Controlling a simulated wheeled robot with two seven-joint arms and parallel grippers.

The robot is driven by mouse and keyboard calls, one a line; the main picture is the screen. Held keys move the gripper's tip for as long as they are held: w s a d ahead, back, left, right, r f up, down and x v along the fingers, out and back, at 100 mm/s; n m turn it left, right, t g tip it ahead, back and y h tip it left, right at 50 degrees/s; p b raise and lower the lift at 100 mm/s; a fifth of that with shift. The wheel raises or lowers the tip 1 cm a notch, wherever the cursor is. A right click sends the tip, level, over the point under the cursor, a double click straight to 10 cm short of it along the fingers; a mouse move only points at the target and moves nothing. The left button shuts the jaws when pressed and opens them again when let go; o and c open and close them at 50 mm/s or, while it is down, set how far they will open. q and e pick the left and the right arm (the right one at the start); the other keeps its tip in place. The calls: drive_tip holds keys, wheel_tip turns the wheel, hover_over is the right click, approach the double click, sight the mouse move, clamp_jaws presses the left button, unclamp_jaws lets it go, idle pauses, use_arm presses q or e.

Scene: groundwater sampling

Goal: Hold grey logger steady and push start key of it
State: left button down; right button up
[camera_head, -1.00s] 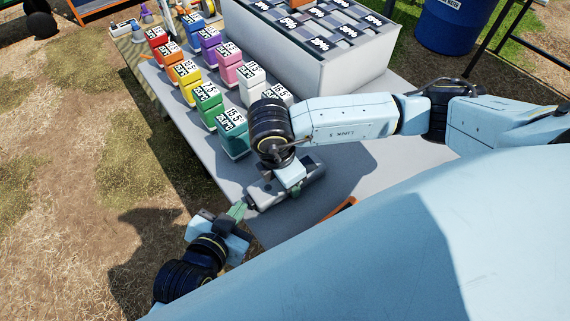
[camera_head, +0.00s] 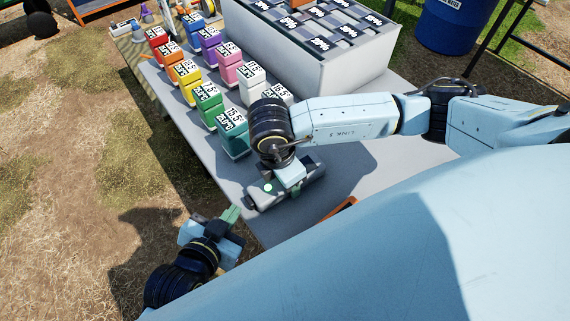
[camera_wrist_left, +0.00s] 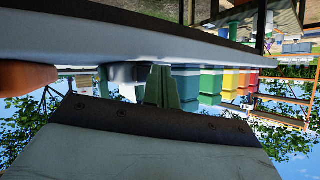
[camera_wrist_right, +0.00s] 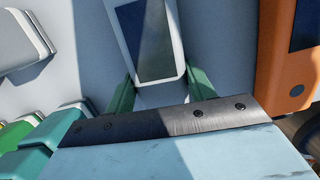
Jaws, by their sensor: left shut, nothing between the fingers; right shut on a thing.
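The grey logger (camera_head: 308,190) lies near the table's front left edge, partly covered by my right wrist. A pale green round spot (camera_head: 268,187) shows on its left part. In the right wrist view the logger (camera_wrist_right: 146,40) shows a dark screen, between the green fingers of my right gripper (camera_wrist_right: 155,95). The right gripper is shut on the logger. My left gripper (camera_head: 231,214) is shut and empty, off the table edge, to the lower left of the logger and apart from it. Its closed green fingers also show in the left wrist view (camera_wrist_left: 161,86).
The grey table (camera_head: 210,160) carries rows of coloured loggers (camera_head: 208,95) and a large white box (camera_head: 330,65) behind. An orange object (camera_head: 340,209) lies to the right of the logger. A blue barrel (camera_head: 448,25) stands at the back. Open ground lies left of the table.

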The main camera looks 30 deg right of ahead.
use_arm(q)
drive_tip(key=a, duration=0.6)
drive_tip(key=shift+s, duration=0.25)
use_arm(e)
drive_tip(key=o, duration=1.1)
wheel_tip(320, 180, up, 12)
drive_tip(key=a, duration=0.1)
drive_tip(key=shift+a, duration=0.4)
drive_tip(key=shift+f, duration=0.15)
